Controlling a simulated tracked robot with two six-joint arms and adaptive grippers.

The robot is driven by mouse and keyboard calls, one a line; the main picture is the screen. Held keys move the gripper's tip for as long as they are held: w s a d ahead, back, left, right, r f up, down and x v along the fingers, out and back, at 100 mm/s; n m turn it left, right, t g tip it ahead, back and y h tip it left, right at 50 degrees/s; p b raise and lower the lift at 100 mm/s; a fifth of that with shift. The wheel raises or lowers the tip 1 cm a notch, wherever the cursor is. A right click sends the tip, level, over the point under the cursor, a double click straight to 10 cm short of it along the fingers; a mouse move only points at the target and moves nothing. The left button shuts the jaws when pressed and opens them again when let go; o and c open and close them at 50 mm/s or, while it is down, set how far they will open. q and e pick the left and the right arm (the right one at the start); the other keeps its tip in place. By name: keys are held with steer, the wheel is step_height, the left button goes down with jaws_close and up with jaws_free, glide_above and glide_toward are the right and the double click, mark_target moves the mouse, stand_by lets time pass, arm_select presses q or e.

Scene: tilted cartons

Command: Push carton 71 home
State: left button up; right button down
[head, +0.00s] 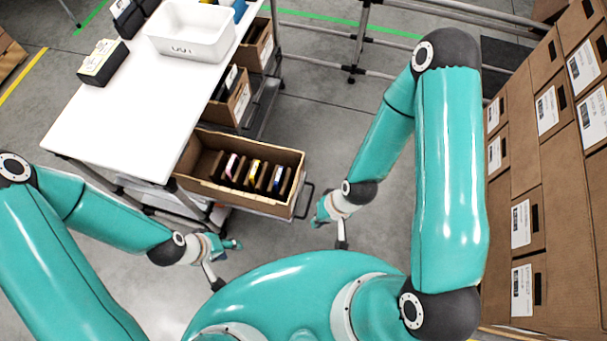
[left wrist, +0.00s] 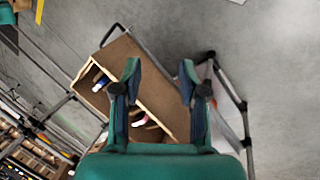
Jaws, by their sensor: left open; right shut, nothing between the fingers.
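An open brown carton (head: 245,199) juts out from the rack beside the white table and holds several dark items with coloured labels. It looks tilted; no number is legible on it, so I cannot confirm it is carton 71. My left gripper (head: 232,244) is open and empty, below the carton in the head view. In the left wrist view the carton (left wrist: 125,62) lies beyond the left gripper (left wrist: 160,78), partly hidden by one finger. My right gripper (head: 319,214) is shut and empty, right of the carton's near end and apart from it.
More open cartons (head: 230,97) sit further back in the rack. A white bin (head: 190,50) and a dark-and-pale box (head: 102,63) stand on the white table (head: 110,125). Labelled cartons (head: 522,224) are stacked at the right. Grey floor is free between.

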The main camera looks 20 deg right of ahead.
arm_select(q)
steer(key=shift+o, duration=1.3)
steer(key=shift+f, duration=0.2)
steer(key=o, duration=0.8)
step_height(320, 180, down, 5)
steer(key=b, duration=0.5)
steer(key=shift+f+b, duration=0.2)
steer(key=shift+b, duration=0.2)
steer(key=shift+c, duration=0.2)
arm_select(e)
steer(key=w+d+f+m+b, duration=0.3)
steer(key=d+f+m+b, duration=0.4)
steer(key=m, duration=0.4)
steer(key=w+d+r+m+t+y+b, duration=0.35)
steer(key=w+m+b, duration=0.5)
steer(key=m, duration=0.35)
arm_select(q)
step_height(320, 180, down, 20)
steer(key=b, duration=0.4)
steer(key=shift+r, duration=0.25)
arm_select(e)
steer(key=w+a+f, duration=0.6)
steer(key=a, duration=0.2)
steer(key=shift+w+f+t, duration=0.25)
steer(key=shift+f+t, duration=0.05)
steer(key=shift+t, duration=0.15)
